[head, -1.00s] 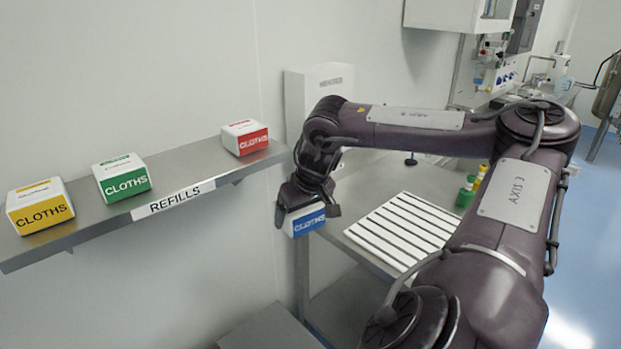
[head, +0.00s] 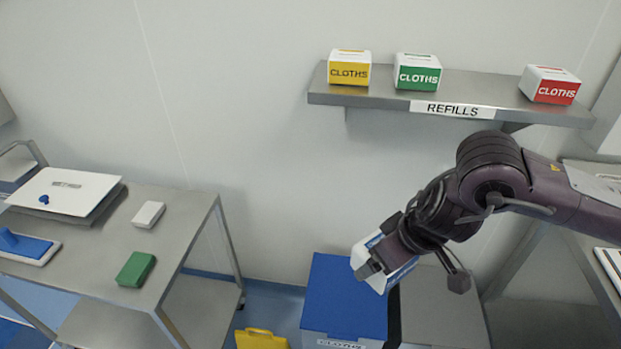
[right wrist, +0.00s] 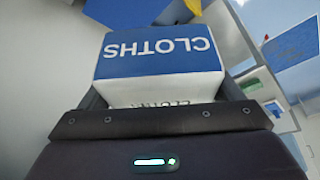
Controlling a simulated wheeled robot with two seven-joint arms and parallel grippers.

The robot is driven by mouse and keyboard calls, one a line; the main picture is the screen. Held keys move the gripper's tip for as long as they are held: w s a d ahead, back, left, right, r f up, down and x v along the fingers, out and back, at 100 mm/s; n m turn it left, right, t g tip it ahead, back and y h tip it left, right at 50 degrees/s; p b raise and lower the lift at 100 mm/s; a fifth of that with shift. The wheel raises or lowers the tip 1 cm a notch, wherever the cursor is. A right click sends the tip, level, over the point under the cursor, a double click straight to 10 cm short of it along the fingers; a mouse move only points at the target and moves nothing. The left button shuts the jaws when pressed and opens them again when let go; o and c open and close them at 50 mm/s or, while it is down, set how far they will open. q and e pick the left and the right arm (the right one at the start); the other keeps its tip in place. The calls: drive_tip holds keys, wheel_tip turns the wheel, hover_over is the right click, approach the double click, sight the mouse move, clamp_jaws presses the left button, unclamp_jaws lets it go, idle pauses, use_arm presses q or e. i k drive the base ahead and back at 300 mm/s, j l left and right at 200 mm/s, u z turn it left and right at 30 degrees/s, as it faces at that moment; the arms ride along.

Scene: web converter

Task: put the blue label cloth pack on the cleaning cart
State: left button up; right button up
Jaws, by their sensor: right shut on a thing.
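My right gripper (head: 372,264) is shut on the blue label cloth pack (head: 397,272), a white box with a blue label. In the head view the pack hangs tilted in front of the wall, partly hidden by the gripper. In the right wrist view the pack (right wrist: 160,55) fills the space between the fingers, its blue CLOTHS label upside down. A steel table or cart (head: 190,215) stands at the left with a white pad, a green block and a blue-handled tool on top; I cannot tell if it is the cleaning cart. My left gripper is not in view.
A wall shelf (head: 385,97) marked REFILLS holds yellow, green and red CLOTHS packs. A blue-lidded bin (head: 345,295) stands below the held pack, beside a grey-topped box (head: 440,305). A yellow object (head: 260,339) is on the floor. Part of the left steel top is bare.

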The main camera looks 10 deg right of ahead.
sight(177, 226)
drive_tip(key=i+j, duration=0.15)
drive_tip(key=j, duration=0.25)
drive_tip(key=i+j+u, duration=0.1)
drive_tip(key=j, duration=0.3)
drive_tip(key=i+j, duration=0.25)
drive_tip(key=j, duration=0.15)
drive_tip(key=i+j+u, duration=0.1)
drive_tip(key=j, duration=0.25)
drive_tip(key=i+j, duration=0.5)
drive_tip(key=j, duration=0.25)
drive_tip(key=k+j+u, duration=0.05)
